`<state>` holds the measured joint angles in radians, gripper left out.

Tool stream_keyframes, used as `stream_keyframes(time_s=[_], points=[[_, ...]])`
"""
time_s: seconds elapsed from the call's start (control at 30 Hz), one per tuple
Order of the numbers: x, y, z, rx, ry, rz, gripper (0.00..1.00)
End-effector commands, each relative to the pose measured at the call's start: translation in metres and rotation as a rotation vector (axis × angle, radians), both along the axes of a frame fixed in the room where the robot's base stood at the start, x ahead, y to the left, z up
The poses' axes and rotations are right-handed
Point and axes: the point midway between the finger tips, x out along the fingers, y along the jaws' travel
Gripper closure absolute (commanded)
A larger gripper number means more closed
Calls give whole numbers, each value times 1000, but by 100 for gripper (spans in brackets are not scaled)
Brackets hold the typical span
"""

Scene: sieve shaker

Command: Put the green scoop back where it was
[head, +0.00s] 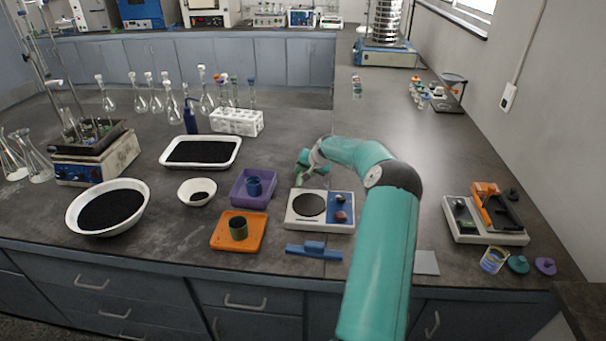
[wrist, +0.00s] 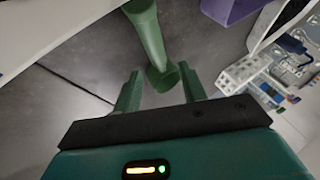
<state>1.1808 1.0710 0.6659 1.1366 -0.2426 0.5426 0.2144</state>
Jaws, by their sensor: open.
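The green scoop (wrist: 152,40) shows in the wrist view as a green shaft with a round knob, its upper end cut off by the frame edge. The knob lies between the tips of my gripper (wrist: 161,72), with a gap on each side. My gripper is open. In the head view my gripper (head: 306,159) is low over the bench, just behind the balance; the scoop is small and hard to make out there.
The balance (head: 318,226) stands in front of my gripper. A white tube rack (head: 237,121) and a black-filled tray (head: 235,143) stand behind left.

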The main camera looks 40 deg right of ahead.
Motion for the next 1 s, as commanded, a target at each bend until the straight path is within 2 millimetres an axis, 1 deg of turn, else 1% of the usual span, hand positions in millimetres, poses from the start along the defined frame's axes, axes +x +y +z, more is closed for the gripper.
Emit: stream_keyframes(time_s=[0.03, 0.1, 0.3, 0.4, 0.5, 0.67, 0.73, 0.77, 0.87, 0.9, 0.97, 1.0], points=[[-8, 0, 11, -3, -1, -1, 58], [-17, 2, 24, -3, -1, -1, 58], [-41, 6, 55, -2, -1, -2, 58], [-48, 8, 65, 0, -2, -1, 58], [-52, 9, 69, 0, -1, -1, 58], [-52, 11, 72, 0, 0, 2, 58], [-49, 19, 76, -8, 8, 18, 58], [-46, 26, 78, -13, 15, 31, 58], [-33, 65, 96, -50, 54, 100, 58], [-28, 86, 104, -70, 76, 136, 58], [-22, 122, 119, -104, 111, 195, 58], [-20, 147, 129, -128, 135, 234, 58]])
